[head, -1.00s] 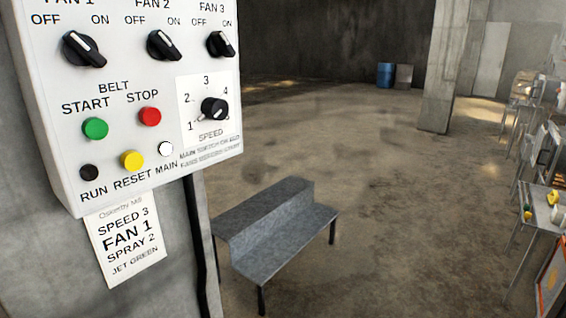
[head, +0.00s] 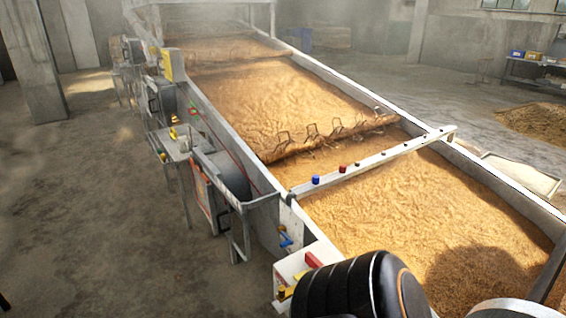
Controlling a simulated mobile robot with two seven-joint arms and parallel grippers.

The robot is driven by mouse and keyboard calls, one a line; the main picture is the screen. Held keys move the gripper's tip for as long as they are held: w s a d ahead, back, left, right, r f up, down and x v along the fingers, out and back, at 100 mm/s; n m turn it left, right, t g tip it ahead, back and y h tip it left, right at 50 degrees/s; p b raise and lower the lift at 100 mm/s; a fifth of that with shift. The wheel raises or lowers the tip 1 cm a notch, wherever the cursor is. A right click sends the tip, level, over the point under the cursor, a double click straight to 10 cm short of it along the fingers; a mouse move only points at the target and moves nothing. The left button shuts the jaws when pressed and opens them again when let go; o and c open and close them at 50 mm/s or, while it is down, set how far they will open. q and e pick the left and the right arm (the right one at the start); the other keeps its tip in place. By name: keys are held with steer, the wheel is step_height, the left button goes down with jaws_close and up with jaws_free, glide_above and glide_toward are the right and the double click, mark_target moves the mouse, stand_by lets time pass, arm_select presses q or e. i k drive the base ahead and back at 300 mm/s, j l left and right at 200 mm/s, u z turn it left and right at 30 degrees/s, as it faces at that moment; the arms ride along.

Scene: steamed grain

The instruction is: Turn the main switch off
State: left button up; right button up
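No main switch can be made out in the head view now. The control panel with the fan knobs and the MAIN label is out of view. A long trough (head: 335,78) full of golden grain (head: 250,85) fills the middle and right. A yellow box (head: 173,64) is fixed on its left side; I cannot tell what it is. Neither of my grippers is in view. A black ribbed part with an orange ring stands at the bottom edge; I cannot tell whether it is mine.
A crossbar (head: 380,158) with blue and red knobs spans the trough. A small metal table (head: 180,150) and a dark drum (head: 225,175) stand along its left side. Open concrete floor (head: 80,210) lies to the left. A grain heap (head: 545,120) lies at the right.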

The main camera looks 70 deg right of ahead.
mark_target(310, 259)
steer(key=z, duration=2.5)
steer(key=i+j, duration=0.25)
steer(key=i, duration=0.2)
steer(key=i+j, duration=0.3)
steer(key=i, duration=0.2)
